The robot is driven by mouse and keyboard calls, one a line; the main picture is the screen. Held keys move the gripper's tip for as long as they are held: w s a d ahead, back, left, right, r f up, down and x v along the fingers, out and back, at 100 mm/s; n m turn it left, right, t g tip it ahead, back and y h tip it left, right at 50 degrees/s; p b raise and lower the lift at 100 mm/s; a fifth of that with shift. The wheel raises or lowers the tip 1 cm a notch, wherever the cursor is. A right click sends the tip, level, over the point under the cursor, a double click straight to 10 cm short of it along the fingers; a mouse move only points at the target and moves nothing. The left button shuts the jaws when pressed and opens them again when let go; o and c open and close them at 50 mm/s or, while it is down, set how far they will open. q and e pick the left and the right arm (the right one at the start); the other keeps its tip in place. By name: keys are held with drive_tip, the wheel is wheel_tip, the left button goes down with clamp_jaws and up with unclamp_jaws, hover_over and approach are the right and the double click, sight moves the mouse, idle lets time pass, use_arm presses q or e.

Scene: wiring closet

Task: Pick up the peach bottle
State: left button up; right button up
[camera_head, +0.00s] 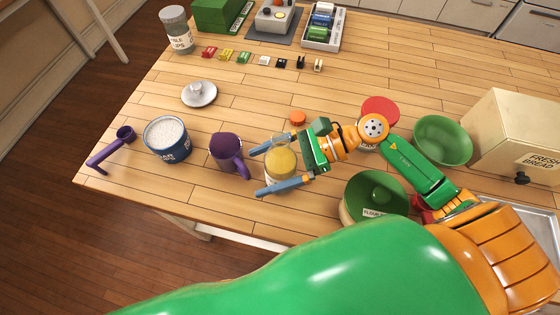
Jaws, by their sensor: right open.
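The peach bottle (283,161), a clear glass bottle with yellow-orange contents, stands upright on the wooden table. My right gripper (259,171) comes in from the right and is open, one finger on the far side of the bottle and one on the near side. The bottle is between the fingers, close to the palm. I cannot tell whether a finger touches it. My left gripper is not in view.
A purple pitcher (227,155) stands just left of the bottle, beside a blue sugar canister (167,140). A small orange cap (298,117) lies behind the bottle.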

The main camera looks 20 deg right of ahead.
drive_tip(key=shift+d, duration=0.1)
clamp_jaws()
drive_tip(key=shift+r, duration=0.1)
